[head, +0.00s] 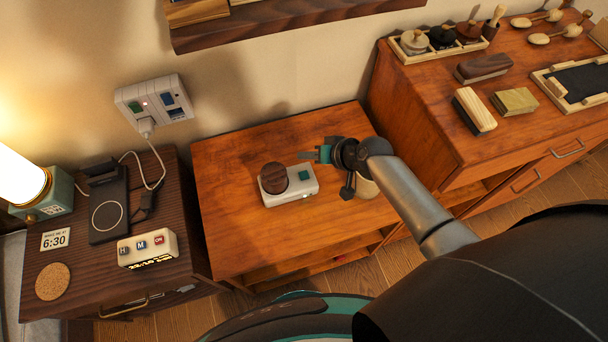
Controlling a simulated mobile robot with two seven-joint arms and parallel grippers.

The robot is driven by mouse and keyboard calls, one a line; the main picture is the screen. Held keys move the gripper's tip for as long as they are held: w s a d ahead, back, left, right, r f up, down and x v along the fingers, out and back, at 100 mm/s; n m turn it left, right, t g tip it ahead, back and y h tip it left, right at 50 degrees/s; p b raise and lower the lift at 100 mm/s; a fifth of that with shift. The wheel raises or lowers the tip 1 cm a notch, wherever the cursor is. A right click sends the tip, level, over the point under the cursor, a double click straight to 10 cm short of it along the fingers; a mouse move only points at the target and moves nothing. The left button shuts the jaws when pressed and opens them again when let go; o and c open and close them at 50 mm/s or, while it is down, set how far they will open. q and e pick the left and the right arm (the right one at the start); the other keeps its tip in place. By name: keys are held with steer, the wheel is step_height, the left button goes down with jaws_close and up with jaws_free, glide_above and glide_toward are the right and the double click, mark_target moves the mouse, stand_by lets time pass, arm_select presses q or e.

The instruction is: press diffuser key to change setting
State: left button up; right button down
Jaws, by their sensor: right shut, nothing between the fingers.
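The diffuser (290,193) is a small white box with a round dark wooden top on its left part. It sits on the middle of the reddish wooden cabinet. A green key (304,175) shows on the right part of its upper face. My right gripper (318,154) comes in from the right with its teal fingers shut and empty. In the picture its fingertips are just above and right of the key, with a gap between them. I cannot tell their height over the key. My left gripper is not in view.
A pale cup (366,188) with a dark utensil stands right of the diffuser, partly hidden by my right arm. A dark nightstand (80,280) holds a clock, charger and lamp at left. A taller dresser (425,115) holds brushes at right. The cabinet top (225,170) left of the diffuser is clear.

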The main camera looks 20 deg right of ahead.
steer(key=b, duration=0.5)
glide_above(307, 178)
step_height(307, 178, down, 6)
steer(key=shift+f+b, duration=0.75)
steer(key=shift+b, duration=0.05)
stand_by(1.1)
steer(key=shift+f+b, duration=0.3)
steer(key=shift+f, duration=0.1)
steer(key=shift+f+b, duration=0.35)
steer(key=shift+f, duration=0.1)
stand_by(0.6)
steer(key=shift+r, duration=0.15)
steer(key=shift+r+p, duration=0.75)
steer(key=shift+p, duration=0.15)
